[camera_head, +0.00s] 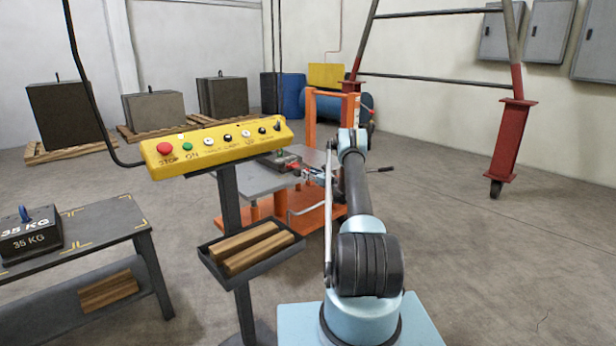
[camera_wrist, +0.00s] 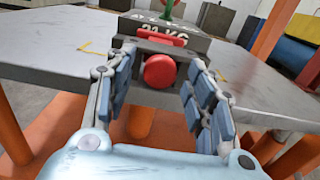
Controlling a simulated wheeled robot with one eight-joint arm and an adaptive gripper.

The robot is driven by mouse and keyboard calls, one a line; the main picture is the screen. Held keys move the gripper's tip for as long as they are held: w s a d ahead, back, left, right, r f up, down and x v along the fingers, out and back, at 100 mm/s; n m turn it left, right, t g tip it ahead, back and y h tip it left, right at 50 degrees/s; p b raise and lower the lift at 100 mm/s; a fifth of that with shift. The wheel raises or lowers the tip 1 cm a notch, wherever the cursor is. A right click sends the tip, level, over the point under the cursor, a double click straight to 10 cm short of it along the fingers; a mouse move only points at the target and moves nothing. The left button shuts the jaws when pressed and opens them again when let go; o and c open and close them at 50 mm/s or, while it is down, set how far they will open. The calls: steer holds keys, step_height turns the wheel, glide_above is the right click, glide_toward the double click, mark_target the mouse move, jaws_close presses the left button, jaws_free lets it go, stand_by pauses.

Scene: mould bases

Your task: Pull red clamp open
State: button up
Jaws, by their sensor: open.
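The red clamp shows in the wrist view as a round red knob (camera_wrist: 160,71) with a red bar (camera_wrist: 156,40) just behind and above it, on the front of a grey block at the table edge. My gripper (camera_wrist: 160,100) is open, with one blue-padded finger on each side of the knob. I cannot tell whether either finger touches it. In the head view the clamp (camera_head: 294,168) is a small red spot at the table's right side, and my arm partly hides the gripper (camera_head: 312,172) there.
A dark weight block (camera_wrist: 165,32) stands on the grey table (camera_wrist: 60,45) behind the clamp. Orange legs and frame (camera_head: 311,120) surround the table. A yellow control panel (camera_head: 215,145) on a post stands left of my arm. Open floor lies to the right.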

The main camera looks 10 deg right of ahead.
steer(key=shift+w+a, duration=0.4)
steer(key=shift+w, duration=0.15)
jaws_close()
steer(key=shift+v, duration=1.7)
jaws_free()
steer(key=v, duration=1.2)
